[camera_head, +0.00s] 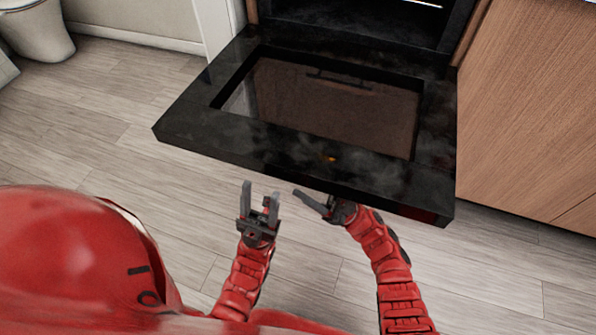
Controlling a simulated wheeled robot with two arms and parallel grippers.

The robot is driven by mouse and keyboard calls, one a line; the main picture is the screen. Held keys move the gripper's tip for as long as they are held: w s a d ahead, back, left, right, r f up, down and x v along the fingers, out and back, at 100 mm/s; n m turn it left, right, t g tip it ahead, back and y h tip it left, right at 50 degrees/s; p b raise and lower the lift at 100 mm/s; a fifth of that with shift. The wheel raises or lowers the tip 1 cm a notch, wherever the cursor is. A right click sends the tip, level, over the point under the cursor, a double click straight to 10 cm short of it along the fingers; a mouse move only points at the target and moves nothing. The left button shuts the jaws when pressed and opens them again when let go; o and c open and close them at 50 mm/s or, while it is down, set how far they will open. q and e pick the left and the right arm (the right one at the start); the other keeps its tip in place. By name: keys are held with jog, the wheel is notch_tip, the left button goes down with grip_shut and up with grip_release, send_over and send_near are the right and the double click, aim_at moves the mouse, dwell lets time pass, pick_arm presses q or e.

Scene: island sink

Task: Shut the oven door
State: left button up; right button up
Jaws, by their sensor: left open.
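The black oven door (300,150) hangs open, folded down and roughly level, with a glass panel in its middle. My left gripper (260,190) is open and empty, just in front of the door's front edge, with its fingers pointing toward the door. My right gripper (312,200) is at the front edge, to the right of the left one. Part of it is hidden under the door, so I see one finger clearly and cannot tell how far apart its jaws are. I cannot tell whether either gripper touches the door.
The dark oven opening (360,18) is behind the door. A wooden cabinet front (530,120) stands close on the right. A white toilet (38,28) is at the far left by the wall. The wood-look floor (110,115) left of the door is clear.

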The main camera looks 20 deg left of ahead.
aim_at(298, 180)
jog(key=shift+x, duration=1.55)
jog(key=shift+c, duration=0.3)
grip_shut()
